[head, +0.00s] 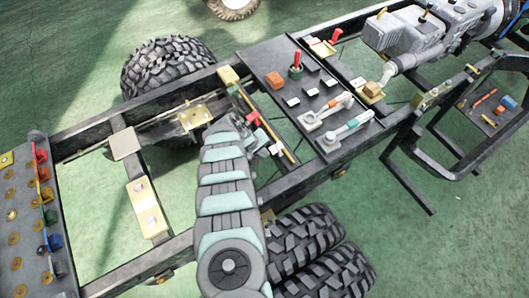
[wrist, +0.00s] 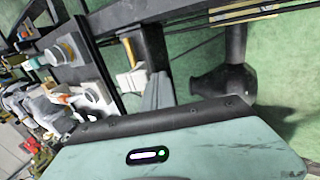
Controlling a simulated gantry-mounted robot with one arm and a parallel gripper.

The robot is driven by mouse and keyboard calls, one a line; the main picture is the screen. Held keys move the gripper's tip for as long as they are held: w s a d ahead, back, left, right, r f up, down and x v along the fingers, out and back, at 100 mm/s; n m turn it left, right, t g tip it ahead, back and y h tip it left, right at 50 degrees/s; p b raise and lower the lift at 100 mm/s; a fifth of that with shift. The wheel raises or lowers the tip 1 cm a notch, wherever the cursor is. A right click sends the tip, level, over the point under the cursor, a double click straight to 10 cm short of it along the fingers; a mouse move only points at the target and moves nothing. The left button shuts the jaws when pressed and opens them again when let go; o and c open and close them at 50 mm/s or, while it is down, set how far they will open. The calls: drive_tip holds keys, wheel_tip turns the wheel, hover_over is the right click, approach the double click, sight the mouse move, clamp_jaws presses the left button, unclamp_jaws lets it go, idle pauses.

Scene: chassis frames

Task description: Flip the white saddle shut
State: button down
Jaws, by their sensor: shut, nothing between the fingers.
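My gripper (head: 268,145) is at the end of my teal and grey arm, over the frame rail in the middle of the head view. It is shut with nothing in it. A small white piece, which looks like the white saddle (head: 275,148), shows right beside the fingertips, next to a thin yellow line. Whether it touches the gripper, and how far its flap is open, I cannot tell. A red saddle (head: 252,117) sits on the same line, just beyond. In the wrist view a white piece (wrist: 130,80) shows beside a dark post, partly hidden; my teal housing fills the foreground.
A dark panel (head: 275,62) with levers, switches and a red knob lies to the right of the gripper. A panel of coloured clips (head: 25,225) is at the far left. Tyres (head: 170,65) flank the frame. Gaps between the rails show green floor.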

drive_tip(key=shift+w+d+b, duration=0.2)
drive_tip(key=shift+w+b, duration=0.05)
drive_tip(key=shift+b, duration=0.3)
drive_tip(key=shift+d+r+y+b, duration=0.1)
drive_tip(key=shift+r+y+b, duration=0.1)
drive_tip(key=shift+y+b, duration=0.3)
